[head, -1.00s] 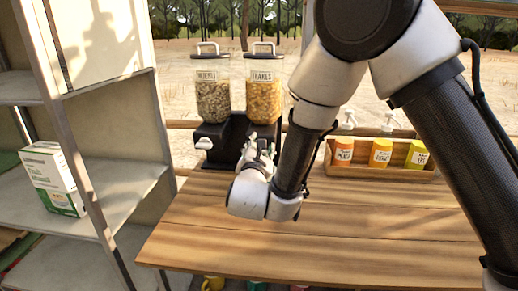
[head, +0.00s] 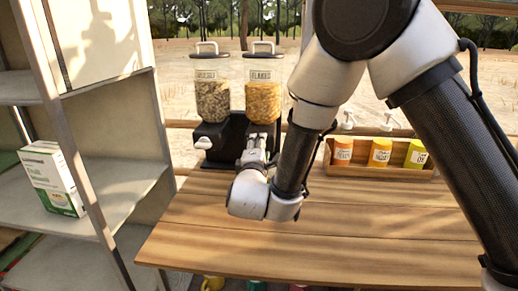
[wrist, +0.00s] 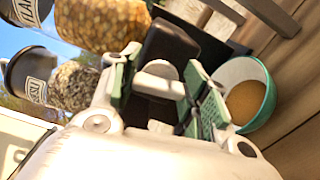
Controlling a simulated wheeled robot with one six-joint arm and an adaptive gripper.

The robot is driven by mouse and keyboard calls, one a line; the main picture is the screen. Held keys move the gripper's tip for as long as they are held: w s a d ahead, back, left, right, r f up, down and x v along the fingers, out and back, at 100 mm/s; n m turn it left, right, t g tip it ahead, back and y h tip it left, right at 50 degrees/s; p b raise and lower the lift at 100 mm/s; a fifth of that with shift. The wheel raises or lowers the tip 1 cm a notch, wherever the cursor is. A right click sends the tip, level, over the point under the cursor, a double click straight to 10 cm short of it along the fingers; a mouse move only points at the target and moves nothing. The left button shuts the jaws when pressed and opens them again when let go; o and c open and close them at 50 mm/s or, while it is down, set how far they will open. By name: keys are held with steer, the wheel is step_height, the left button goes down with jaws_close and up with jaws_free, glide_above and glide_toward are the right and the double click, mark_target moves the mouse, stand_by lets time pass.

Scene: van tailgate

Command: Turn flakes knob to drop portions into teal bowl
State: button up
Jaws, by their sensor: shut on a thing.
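The flakes dispenser (head: 263,97) is a clear hopper of golden flakes on a black base at the back of the table; its hopper also shows in the wrist view (wrist: 103,22). Its pale knob (wrist: 160,70) sits between my gripper's green-padded fingers in the wrist view. My gripper (wrist: 160,84) is shut on this knob; in the head view my gripper (head: 256,150) is at the front of the base and hides the knob. The teal bowl (wrist: 268,98) is right beside the fingers in the wrist view, with a tan inside. The bowl is hidden in the head view.
A muesli dispenser (head: 212,98) stands left of the flakes, with its own pale knob (head: 204,143). A wooden tray (head: 380,170) with several pump bottles is at the right. Shelves with a carton (head: 52,180) stand at the left. The front tabletop is clear.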

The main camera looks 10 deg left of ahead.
steer(key=shift+m, duration=0.6)
steer(key=shift+f, duration=0.1)
steer(key=o, duration=1)
steer(key=shift+s, duration=0.15)
steer(key=s, duration=1.1)
steer(key=shift+s+d, duration=0.35)
steer(key=shift+c, duration=0.3)
